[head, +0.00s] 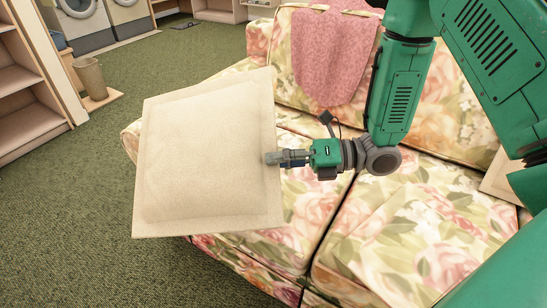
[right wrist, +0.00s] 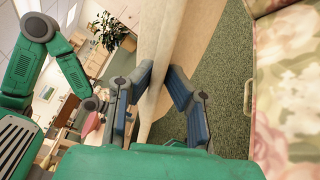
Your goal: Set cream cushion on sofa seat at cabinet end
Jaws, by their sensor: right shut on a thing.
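The cream cushion (head: 205,155) is square and hangs above the left arm and front of the floral sofa, covering part of them. My right gripper (head: 275,158) is shut on the cushion's right edge. In the right wrist view the cushion (right wrist: 160,50) is edge-on between the two blue-padded fingers (right wrist: 163,95). The sofa seat (head: 400,225) has a floral cover, and its left part is partly hidden by the cushion. My left gripper is not in the head view; a green arm shows at the left of the right wrist view, without a clear gripper.
A pink throw (head: 333,55) hangs over the sofa back. A beige piece (head: 499,182) lies at the right end, partly hidden by my arm. A wooden shelf cabinet (head: 30,85) and a bin (head: 90,78) stand at the left. The green carpet (head: 70,205) between is clear.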

